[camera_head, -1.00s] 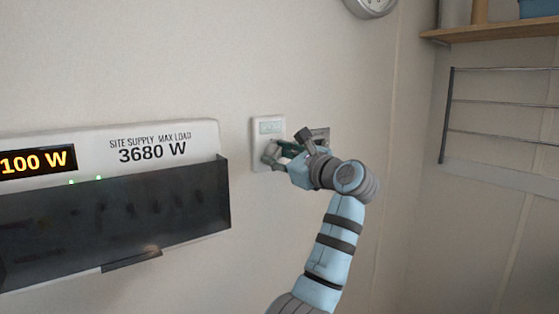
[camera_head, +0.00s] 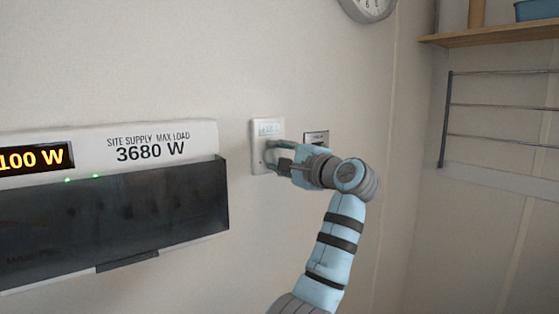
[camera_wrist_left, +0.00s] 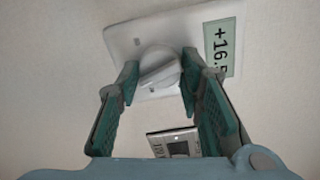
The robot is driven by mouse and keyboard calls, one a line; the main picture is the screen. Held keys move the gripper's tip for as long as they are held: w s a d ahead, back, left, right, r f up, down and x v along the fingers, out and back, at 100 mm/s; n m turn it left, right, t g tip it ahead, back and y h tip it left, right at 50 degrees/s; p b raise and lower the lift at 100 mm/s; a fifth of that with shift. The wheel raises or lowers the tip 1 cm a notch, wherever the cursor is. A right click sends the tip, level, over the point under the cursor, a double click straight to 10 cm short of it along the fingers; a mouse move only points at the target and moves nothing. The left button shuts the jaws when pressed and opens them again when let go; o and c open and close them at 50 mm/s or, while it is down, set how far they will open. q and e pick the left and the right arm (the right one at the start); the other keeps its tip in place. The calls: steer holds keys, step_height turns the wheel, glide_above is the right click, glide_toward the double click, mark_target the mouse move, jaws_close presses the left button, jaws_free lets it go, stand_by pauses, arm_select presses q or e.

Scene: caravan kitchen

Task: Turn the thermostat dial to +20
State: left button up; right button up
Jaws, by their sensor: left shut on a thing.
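The white thermostat (camera_head: 257,130) is fixed to the wall in the middle of the head view. It fills the top of the left wrist view (camera_wrist_left: 122,40). Its display (camera_wrist_left: 221,47), turned sideways there, reads +16 and a decimal that is partly cut off. The white round dial (camera_wrist_left: 158,64) has a raised grip bar. My left gripper (camera_head: 273,157) reaches it from the right and is shut on the dial, one green-padded finger on each side. In the head view the gripper hides the dial. My right gripper is not in view.
A small metal-framed wall plate (camera_head: 316,138) sits just right of the thermostat, close to my left gripper. A power panel (camera_head: 200,138) with a dark cover (camera_head: 120,215) is on the left. A rack (camera_head: 500,103) and wooden shelf (camera_head: 490,33) are on the right.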

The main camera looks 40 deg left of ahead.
arm_select(q)
steer(key=shift+n+b, duration=0.3)
steer(key=shift+n, duration=3.8)
steer(key=o, duration=1.2)
steer(key=shift+c, duration=0.2)
steer(key=v, duration=1.2)
